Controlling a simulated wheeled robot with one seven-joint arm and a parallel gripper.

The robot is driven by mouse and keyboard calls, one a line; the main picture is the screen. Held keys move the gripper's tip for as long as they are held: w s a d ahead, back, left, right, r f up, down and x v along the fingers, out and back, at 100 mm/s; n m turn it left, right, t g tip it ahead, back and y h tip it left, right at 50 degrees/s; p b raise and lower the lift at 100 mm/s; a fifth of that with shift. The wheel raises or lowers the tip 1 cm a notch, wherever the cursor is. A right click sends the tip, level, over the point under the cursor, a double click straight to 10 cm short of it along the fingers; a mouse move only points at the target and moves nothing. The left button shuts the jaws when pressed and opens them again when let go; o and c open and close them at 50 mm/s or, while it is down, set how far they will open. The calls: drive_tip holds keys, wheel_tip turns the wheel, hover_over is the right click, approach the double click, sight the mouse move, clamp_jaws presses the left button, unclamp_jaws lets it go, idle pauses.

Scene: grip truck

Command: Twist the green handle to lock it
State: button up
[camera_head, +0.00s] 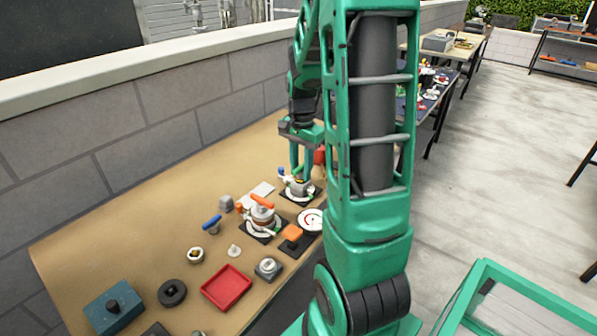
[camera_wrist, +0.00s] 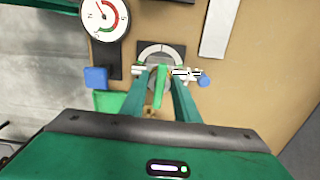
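The green handle (camera_wrist: 160,86) shows as a narrow upright bar in the middle of the wrist view. It sits on a valve-like fixture with a dark square base plate (camera_wrist: 175,50) and a pale round dial. My gripper (camera_wrist: 159,80) reaches down over the fixture with one green finger on each side of the handle. Gaps show between the fingers and the handle, so it looks open around it. In the head view my gripper (camera_head: 301,178) is over the rear fixture (camera_head: 301,191) on the table; the handle there is hidden or too small to make out.
A similar fixture with an orange handle (camera_head: 262,201) stands nearby. A round gauge (camera_wrist: 103,18), a blue block (camera_wrist: 97,77) and a small blue handle (camera_wrist: 204,80) lie close to my fingers. A red tray (camera_head: 227,288) is nearer on the tan table; a brick wall runs behind.

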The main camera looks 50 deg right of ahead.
sight(301, 165)
drive_tip(key=shift+m, duration=3.4)
drive_tip(key=o, duration=0.6)
drive_tip(key=shift+r, duration=3.75)
